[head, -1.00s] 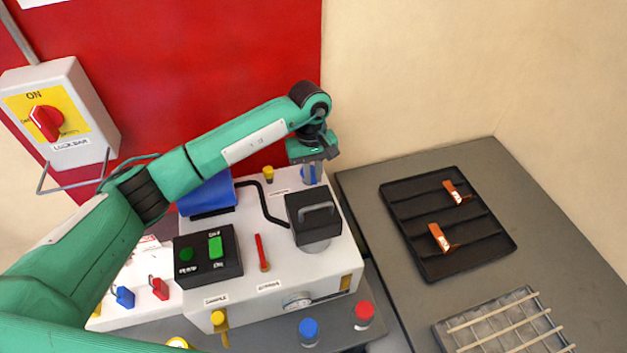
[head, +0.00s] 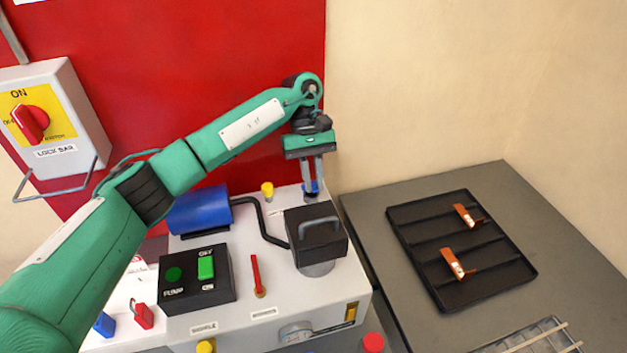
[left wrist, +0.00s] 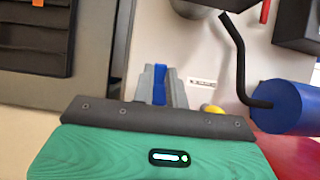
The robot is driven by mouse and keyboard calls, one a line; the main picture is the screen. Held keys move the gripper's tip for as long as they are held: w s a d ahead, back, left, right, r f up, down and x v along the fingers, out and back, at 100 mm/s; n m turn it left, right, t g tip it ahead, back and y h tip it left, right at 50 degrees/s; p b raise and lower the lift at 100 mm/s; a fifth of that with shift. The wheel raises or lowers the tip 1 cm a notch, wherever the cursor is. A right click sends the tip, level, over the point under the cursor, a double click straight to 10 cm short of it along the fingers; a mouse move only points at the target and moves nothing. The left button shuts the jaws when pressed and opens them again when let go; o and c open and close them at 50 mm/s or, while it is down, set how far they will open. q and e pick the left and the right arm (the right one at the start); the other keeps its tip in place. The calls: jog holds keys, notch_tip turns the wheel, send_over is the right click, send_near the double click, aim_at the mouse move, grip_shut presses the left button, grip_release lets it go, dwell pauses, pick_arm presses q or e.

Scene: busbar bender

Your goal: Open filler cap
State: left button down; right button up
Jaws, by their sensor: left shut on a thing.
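The blue filler cap (head: 311,187) is at the back right corner of the white machine (head: 330,285), near a small printed label. My left gripper (head: 312,184) comes down from above and is shut on the cap, with a finger on either side of it. In the left wrist view the blue cap (left wrist: 160,85) shows between the two grey fingers (left wrist: 161,88). A dark part is just below the cap; I cannot tell whether the cap is clear of it. My right gripper is not in view.
A black block with a handle (head: 317,238) stands in front of the cap. A yellow knob (head: 267,190), a black hose (head: 266,220) and a blue cylinder (head: 200,209) lie to its left. A black tray (head: 424,238) with two orange-brown pieces is on the grey table (head: 366,210) to the right.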

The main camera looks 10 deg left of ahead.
aim_at(313, 187)
pick_arm(q)
jog(key=c, duration=1.4)
grip_release()
jog(key=shift+r, duration=0.4)
notch_tip(313, 187, up, 5)
jog(key=shift+f+b, duration=0.1)
jog(key=shift+b, duration=0.95)
notch_tip(313, 187, up, 14)
jog(key=shift+r+b, duration=0.2)
jog(key=shift+b, duration=0.1)
